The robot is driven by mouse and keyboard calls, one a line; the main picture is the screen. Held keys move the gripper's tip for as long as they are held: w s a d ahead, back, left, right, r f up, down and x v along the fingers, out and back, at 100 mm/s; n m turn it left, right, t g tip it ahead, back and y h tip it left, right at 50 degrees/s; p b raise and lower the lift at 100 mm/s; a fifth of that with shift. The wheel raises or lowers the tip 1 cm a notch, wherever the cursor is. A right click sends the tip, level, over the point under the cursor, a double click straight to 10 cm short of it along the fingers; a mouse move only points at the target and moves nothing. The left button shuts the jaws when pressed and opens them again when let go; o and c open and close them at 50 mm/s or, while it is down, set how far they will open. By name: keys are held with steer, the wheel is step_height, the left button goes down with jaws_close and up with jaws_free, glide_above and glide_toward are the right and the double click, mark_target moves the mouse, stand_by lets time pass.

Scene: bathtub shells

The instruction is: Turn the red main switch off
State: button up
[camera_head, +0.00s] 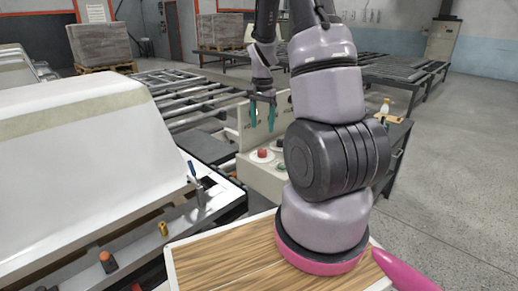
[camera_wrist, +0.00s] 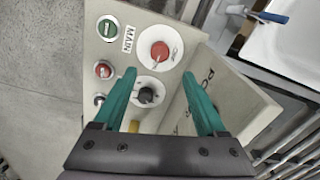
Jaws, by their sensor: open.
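The red main switch (camera_wrist: 160,51) is a red rotary knob on a round white plate, beside the word MAIN on a beige control panel (camera_wrist: 112,121). It also shows in the head view (camera_head: 262,153), on the panel's top. I cannot tell clearly which position it is set to. My gripper (camera_wrist: 159,74) is open and empty, its two teal fingers apart. In the head view my gripper (camera_head: 262,128) hangs above the panel with its fingertips pointing down, over the red switch and apart from it.
A black knob (camera_wrist: 148,95), a green button (camera_wrist: 107,29) and a smaller red button (camera_wrist: 103,70) sit close by on the panel. An upright panel wall (camera_wrist: 232,92) stands beside the switches. A white tub shell (camera_head: 80,150) lies at left; roller conveyors (camera_head: 185,92) stand behind.

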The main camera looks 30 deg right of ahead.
mark_target(262, 150)
step_height(262, 150, down, 10)
steer(key=shift+r, duration=0.2)
jaws_close()
